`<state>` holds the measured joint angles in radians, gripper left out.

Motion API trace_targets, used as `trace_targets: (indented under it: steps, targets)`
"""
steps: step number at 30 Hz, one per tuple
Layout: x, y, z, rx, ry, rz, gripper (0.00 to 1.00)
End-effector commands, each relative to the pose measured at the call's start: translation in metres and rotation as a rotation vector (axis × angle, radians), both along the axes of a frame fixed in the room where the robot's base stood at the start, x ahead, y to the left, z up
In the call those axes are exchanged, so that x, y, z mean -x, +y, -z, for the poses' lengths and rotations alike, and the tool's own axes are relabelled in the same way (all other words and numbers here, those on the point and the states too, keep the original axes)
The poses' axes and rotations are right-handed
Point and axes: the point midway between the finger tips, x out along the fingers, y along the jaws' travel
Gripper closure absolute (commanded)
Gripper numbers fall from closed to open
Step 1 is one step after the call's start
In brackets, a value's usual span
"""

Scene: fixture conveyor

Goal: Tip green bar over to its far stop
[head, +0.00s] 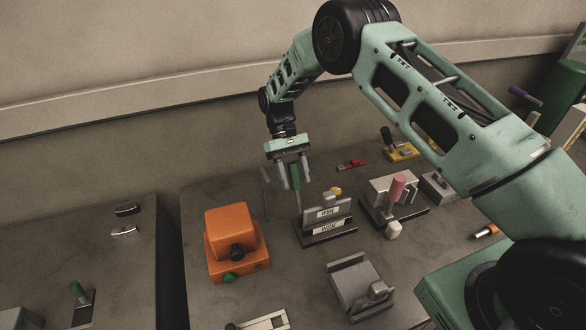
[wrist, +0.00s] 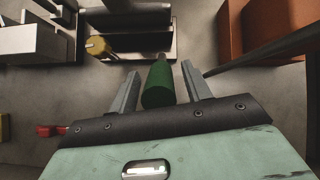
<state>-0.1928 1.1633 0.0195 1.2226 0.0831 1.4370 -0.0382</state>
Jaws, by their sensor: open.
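The green bar (head: 296,176) is a green grip on a thin stem, standing roughly upright at the left end of a dark fixture (head: 327,232) with white labels, one reading WIDE. My gripper (head: 293,182) is open above the fixture, with its fingers on either side of the grip. In the wrist view the green bar (wrist: 158,86) lies between the two fingertips (wrist: 161,80), with a visible gap on the right; contact on the left cannot be told. The fixture also shows at the top of the wrist view (wrist: 135,20). I cannot make out the far stop clearly.
An orange box (head: 231,226) with a dark knob stands left of the fixture. A thin upright post (head: 266,190) rises between them. A pink-handled fixture (head: 397,188) stands to the right, a grey block (head: 358,286) in front.

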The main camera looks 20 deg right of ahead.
Motion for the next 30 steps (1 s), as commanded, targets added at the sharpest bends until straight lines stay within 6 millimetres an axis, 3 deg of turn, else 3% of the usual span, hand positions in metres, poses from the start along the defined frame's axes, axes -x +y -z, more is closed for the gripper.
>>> trace_targets:
  steps: [5,18,30]
  targets:
    - [-0.012,0.001,-0.011,-0.001,-0.005,0.000,0.51]
    - [-0.064,0.003,-0.074,-0.001,-0.004,0.000,0.51]
    - [-0.076,0.003,-0.092,0.000,-0.001,0.000,0.51]
